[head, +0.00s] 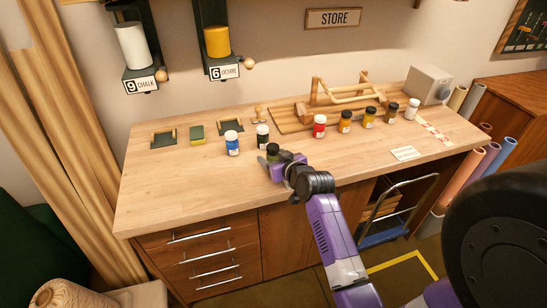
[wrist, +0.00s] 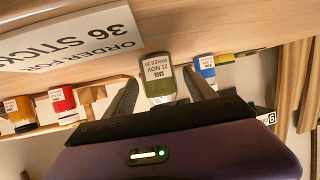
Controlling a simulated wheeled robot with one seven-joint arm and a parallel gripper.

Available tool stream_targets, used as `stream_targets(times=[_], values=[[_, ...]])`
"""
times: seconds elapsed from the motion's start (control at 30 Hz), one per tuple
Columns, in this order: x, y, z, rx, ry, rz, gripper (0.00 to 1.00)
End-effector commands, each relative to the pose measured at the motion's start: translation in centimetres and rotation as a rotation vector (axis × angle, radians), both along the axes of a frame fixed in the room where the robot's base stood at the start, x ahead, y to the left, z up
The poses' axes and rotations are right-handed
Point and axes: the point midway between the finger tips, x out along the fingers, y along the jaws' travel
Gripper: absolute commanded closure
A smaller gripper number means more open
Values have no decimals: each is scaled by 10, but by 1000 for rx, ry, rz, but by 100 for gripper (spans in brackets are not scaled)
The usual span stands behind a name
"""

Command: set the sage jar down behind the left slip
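The sage jar (wrist: 158,78) is green with a pale label and sits between the fingertips of my gripper (wrist: 160,85) in the wrist view. Another white slip (head: 405,153) lies farther right.
A red jar (head: 319,126) leads a row of jars to the right, before a wooden rack (head: 345,90). The table's left front (head: 170,195) is clear.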

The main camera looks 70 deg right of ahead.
Motion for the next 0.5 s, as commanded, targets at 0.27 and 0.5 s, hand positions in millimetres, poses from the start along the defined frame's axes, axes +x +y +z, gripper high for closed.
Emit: stream_targets(times=[0.27, 0.5], values=[[0, 0, 2, 0, 0, 0, 36], [-19, 17, 11, 0, 0, 0, 36]])
